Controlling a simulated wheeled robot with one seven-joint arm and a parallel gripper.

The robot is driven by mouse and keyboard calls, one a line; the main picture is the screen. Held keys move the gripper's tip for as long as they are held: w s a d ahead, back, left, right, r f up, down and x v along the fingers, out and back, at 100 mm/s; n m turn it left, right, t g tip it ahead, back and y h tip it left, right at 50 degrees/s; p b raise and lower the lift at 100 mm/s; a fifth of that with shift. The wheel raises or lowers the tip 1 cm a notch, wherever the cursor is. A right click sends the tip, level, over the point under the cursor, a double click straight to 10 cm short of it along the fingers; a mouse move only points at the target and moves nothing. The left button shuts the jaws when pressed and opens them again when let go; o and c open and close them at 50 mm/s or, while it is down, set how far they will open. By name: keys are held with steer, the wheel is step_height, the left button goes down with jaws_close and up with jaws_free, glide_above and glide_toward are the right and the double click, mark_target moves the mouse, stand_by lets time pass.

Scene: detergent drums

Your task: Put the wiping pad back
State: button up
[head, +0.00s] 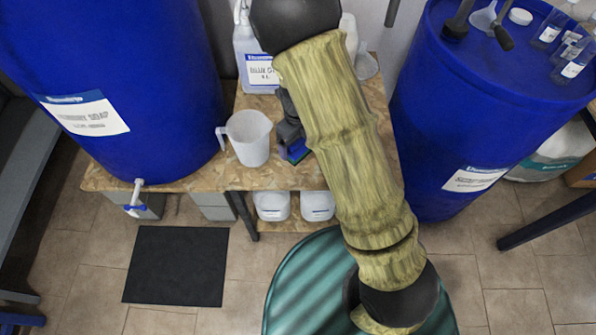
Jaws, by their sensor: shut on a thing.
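My gripper (290,138) is over the wooden bench, partly hidden by my arm, and is shut on a small blue pad with a green edge, the wiping pad (297,153). The pad is at or just above the bench top, to the right of a clear measuring jug (250,138). I cannot tell whether it touches the bench. Part of the pad is hidden behind the gripper and arm.
A large blue drum (120,60) with a tap stands left on the bench (190,177). Another blue drum (430,110) at right carries bottles and a funnel. A labelled jug (256,70) stands behind. A black mat (176,266) lies on the floor.

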stand_by(0.3)
steer(key=b, duration=0.1)
glide_above(298, 166)
steer(key=shift+f, duration=3.2)
steer(key=shift+f+b, duration=0.45)
steer(key=shift+f, duration=1.4)
steer(key=shift+f, duration=0.2)
steer(key=o, duration=1)
steer(key=shift+r, duration=0.1)
